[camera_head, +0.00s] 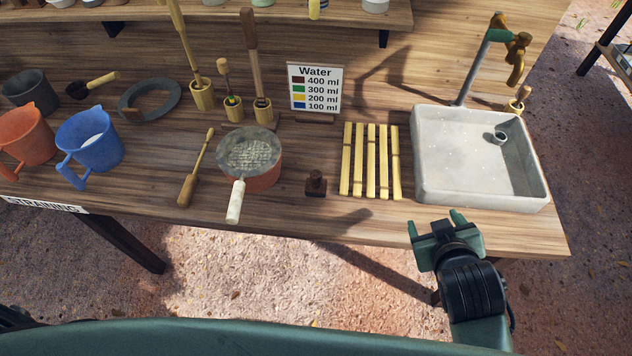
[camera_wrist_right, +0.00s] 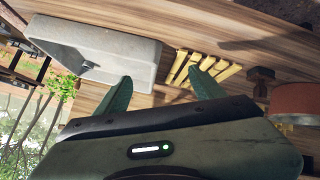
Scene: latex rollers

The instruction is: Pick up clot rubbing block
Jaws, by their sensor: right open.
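A small dark brown wooden block with a knob on top, which looks like the clot rubbing block (camera_head: 316,184), stands on the wooden table (camera_head: 380,222) between the pot and the slatted rack. It also shows in the right wrist view (camera_wrist_right: 261,80), right of the fingers. My right gripper (camera_head: 436,222) is open and empty at the table's front edge, below the sink and to the right of the block. Its two green fingertips (camera_wrist_right: 158,84) are apart in the wrist view. My left gripper is not in view.
A reddish pot (camera_head: 262,178) with a white handle stands close left of the block. A yellow slatted rack (camera_head: 371,165) and a grey sink (camera_head: 470,150) lie to its right. A water sign (camera_head: 315,88) stands behind. Blue (camera_head: 98,150) and orange jugs (camera_head: 38,138) are far left.

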